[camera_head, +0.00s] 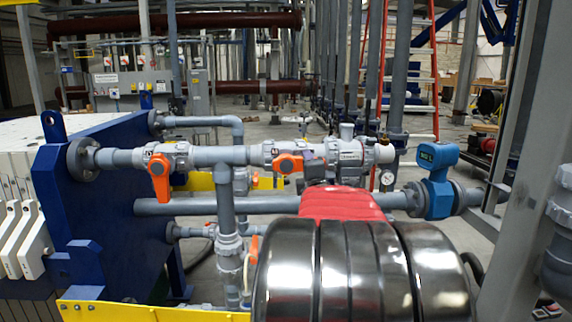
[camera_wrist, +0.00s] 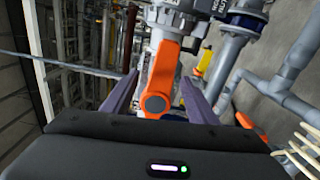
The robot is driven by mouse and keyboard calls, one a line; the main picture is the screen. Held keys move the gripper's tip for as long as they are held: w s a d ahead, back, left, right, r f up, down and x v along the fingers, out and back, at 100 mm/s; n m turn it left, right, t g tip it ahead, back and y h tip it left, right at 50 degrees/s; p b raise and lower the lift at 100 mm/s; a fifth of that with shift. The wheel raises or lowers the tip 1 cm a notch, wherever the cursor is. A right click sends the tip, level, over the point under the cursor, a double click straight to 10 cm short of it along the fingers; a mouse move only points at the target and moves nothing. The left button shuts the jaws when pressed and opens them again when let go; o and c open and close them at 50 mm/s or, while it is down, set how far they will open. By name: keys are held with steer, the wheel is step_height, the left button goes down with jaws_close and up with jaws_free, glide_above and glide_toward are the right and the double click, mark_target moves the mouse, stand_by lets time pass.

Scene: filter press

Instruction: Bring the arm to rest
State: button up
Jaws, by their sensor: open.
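My gripper (camera_wrist: 158,82) shows in the wrist view with its two grey fingers apart and nothing clamped between them. An orange valve handle (camera_wrist: 164,62) appears in the gap between the fingers. I cannot tell how far in front of the fingers it is, or whether they touch it. In the head view, my arm fills the bottom middle and the gripper is hidden. Two orange valve handles show on the upper grey pipe there: a left one hanging down (camera_head: 160,180) and a right one pointing sideways (camera_head: 288,164).
The blue filter press end plate (camera_head: 105,205) stands at the left, beside white plates (camera_head: 18,225). A blue flow meter (camera_head: 438,185) sits on the lower pipe (camera_head: 280,205). A grey post (camera_head: 525,170) stands close at right. Yellow rail (camera_head: 140,312) crosses the lower left.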

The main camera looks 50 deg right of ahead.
steer(key=shift+v, duration=0.85)
steer(key=w+a+f+m+y, duration=0.2)
steer(key=a+f, duration=0.1)
steer(key=a, duration=0.6)
steer(key=w+a+f+m+g+y, duration=0.1)
steer(key=w+a+f+m+y, duration=0.15)
steer(key=a, duration=0.65)
steer(key=w+a+f+m+y, duration=0.1)
steer(key=a+f+y, duration=0.15)
steer(key=a, duration=0.75)
steer(key=s+a+f+m+g+y, duration=0.1)
steer(key=s+a+f+y, duration=0.1)
steer(key=s+a, duration=0.3)
steer(key=s+a+f+m+g+y, duration=0.1)
steer(key=s+a+f, duration=0.4)
steer(key=a, duration=0.7)
steer(key=s+a+f+m+g+y, duration=0.1)
steer(key=s+a+f+g+y, duration=0.2)
steer(key=a, duration=0.5)
steer(key=shift+s+a+f+m+y, duration=0.35)
steer(key=shift+s+f, duration=0.4)
steer(key=shift+s, duration=0.4)
